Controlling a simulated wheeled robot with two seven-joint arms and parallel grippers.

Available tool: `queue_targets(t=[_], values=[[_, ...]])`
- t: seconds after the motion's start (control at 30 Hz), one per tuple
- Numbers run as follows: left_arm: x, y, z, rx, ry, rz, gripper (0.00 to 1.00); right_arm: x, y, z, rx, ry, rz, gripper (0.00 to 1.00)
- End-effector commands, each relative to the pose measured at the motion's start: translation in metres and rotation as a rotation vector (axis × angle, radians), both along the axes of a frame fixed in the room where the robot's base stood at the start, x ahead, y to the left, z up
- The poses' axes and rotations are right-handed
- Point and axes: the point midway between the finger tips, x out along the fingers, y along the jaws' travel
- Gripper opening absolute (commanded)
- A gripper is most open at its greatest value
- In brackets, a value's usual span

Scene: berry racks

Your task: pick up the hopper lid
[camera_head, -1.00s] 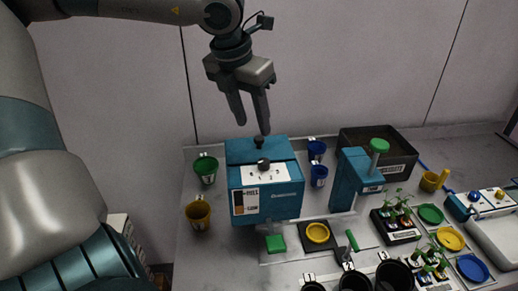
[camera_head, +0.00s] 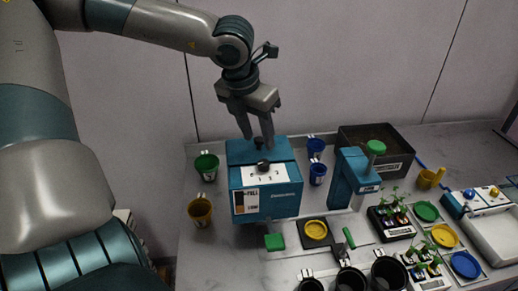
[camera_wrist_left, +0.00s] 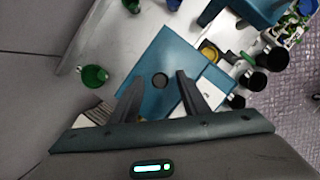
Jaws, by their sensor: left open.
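The blue hopper box (camera_head: 266,200) stands on the table in the head view. My right gripper is not in view.
A green cup (camera_head: 206,167) and a yellow cup (camera_head: 200,212) stand left of the box. A dark tray (camera_head: 395,160) is at the back. Black pots (camera_head: 352,280) stand in front.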

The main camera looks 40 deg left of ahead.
Motion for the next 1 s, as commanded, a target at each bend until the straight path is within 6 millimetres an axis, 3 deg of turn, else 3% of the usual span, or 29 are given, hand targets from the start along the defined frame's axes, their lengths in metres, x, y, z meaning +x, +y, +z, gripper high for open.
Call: queue_targets(t=[0.23, 0.4, 0.43, 1.0], values=[[0.0000, 0.0001, 0.0003, 0.000, 0.000, 0.000, 0.42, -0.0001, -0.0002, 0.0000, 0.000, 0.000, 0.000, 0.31], [0.0000, 0.0001, 0.0004, 0.000, 0.000, 0.000, 0.03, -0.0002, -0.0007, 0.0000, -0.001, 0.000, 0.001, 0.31], [0.0001, 0.0001, 0.0004, 0.000, 0.000, 0.000, 0.00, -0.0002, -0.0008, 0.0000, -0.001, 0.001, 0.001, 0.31], [0.0011, 0.0005, 0.0100, 0.002, -0.003, 0.003, 0.00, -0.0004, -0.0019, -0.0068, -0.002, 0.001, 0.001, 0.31]])
